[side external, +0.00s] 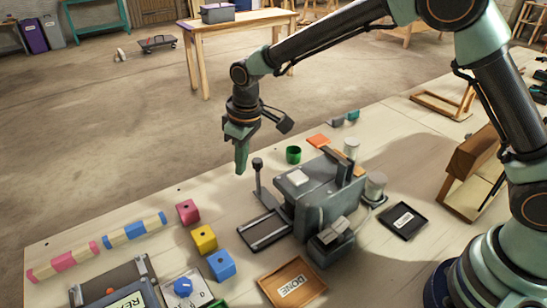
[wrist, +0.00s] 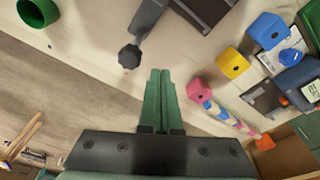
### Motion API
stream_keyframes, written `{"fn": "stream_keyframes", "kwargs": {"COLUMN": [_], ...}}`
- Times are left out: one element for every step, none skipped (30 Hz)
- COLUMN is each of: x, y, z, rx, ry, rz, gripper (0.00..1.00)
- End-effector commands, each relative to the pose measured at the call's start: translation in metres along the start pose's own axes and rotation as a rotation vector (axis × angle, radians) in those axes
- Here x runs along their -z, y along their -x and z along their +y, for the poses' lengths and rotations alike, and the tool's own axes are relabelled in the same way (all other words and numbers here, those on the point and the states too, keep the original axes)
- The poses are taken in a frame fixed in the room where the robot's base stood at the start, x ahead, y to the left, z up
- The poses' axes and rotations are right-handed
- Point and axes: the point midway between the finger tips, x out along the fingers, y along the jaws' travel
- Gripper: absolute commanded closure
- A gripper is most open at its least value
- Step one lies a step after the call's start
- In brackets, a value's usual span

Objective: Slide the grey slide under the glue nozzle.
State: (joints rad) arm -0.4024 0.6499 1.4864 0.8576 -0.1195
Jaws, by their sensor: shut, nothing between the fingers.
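A dark grey machine (side external: 318,200) stands in the middle of the bench. A flat grey framed plate (side external: 264,231), which looks like the slide, sticks out from its left side; part of it shows at the top of the wrist view (wrist: 208,8). An upright lever with a black knob (side external: 257,162) stands beside the plate's far end; the knob also shows in the wrist view (wrist: 130,56). I cannot make out the glue nozzle for certain. My gripper (side external: 241,170) is shut and empty, above and left of the knob, apart from it. Its green fingers point past the knob in the wrist view (wrist: 160,74).
Pink (side external: 188,211), yellow (side external: 204,239) and blue (side external: 221,265) cubes lie left of the machine, with striped laths (side external: 132,229) beyond. A green cup (side external: 293,154) stands behind the lever. A DONE tray (side external: 292,284) lies in front. Bare bench lies between cubes and lever.

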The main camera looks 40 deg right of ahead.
Motion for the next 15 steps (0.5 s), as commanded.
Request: {"fn": "stream_keyframes", "kwargs": {"x": [0.001,0.001,0.002,0.002,0.002,0.003,0.003,0.003,0.004,0.004,0.004,0.004,0.005,0.005,0.006], "y": [0.001,0.003,0.005,0.007,0.009,0.012,0.014,0.016,0.019,0.022,0.024,0.026,0.029,0.031,0.034], "z": [0.000,0.000,0.000,0.000,0.000,0.000,0.000,0.000,0.000,0.000,0.000,0.000,0.000,0.000,0.000], "rx": [0.000,0.000,0.000,0.000,0.000,0.000,0.000,0.000,0.000,0.000,0.000,0.000,0.000,0.000,0.000], "ry": [0.000,0.000,0.000,0.000,0.000,0.000,0.000,0.000,0.000,0.001,0.001,0.001,0.001,0.001,0.001], "rz": [0.001,0.001,0.002,0.003,0.003,0.002,0.002,0.002,0.003,0.003,0.003,0.002,0.002,0.002,0.003], "gripper": [1.00,1.00,1.00,1.00,1.00,1.00,1.00,1.00,1.00,1.00,1.00,1.00,1.00,1.00,1.00]}}
